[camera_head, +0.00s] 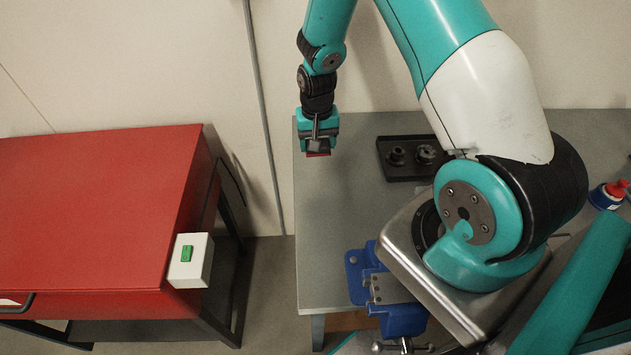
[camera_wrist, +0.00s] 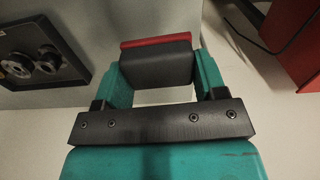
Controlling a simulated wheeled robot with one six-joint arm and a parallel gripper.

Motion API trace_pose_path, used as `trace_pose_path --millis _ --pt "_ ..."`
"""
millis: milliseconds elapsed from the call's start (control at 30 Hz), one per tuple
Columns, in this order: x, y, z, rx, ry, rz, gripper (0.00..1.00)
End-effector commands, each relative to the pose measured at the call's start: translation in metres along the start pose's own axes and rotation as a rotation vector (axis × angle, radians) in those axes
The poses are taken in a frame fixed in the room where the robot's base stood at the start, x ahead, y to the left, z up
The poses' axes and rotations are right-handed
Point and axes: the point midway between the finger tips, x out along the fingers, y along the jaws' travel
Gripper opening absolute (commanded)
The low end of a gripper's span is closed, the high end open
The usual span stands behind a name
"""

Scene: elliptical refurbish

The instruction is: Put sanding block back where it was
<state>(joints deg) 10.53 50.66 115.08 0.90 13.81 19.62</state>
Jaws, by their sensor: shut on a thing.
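The sanding block (camera_wrist: 156,66) is a dark grey block with a red face along one side. My gripper (camera_wrist: 155,85) is shut on it, with one teal finger on each side in the wrist view. In the head view my gripper (camera_head: 318,148) hangs over the left back part of the grey table, near its left edge. Only a small dark and red part of the sanding block (camera_head: 318,154) shows there, below the fingers. I cannot tell for sure whether the block touches the table.
A black tray (camera_head: 391,173) with round dark parts lies right of my gripper on the grey table (camera_head: 322,250). A blue vise (camera_head: 399,319) is at the front edge. A red cabinet (camera_head: 95,215) with a white green-button box (camera_head: 189,272) stands left, across a gap. A red-capped bottle (camera_head: 606,195) is far right.

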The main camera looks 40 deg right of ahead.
Motion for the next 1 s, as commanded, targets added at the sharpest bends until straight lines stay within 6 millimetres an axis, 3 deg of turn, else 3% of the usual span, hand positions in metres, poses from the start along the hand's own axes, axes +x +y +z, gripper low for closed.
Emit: trace_pose_path --millis 33,233,467,700,1000 --pt "0.027 0.0 0.001 0.001 -0.002 0.001 0.27" --pt "0.068 0.002 0.0 0.005 0.0 0.0 0.27" --pt "0.083 0.003 0.0 0.006 0.0 0.0 0.27" --pt "0.12 0.003 0.001 0.007 0.0 0.0 0.27" --pt "0.12 0.003 0.0 0.007 0.0 0.0 0.27"
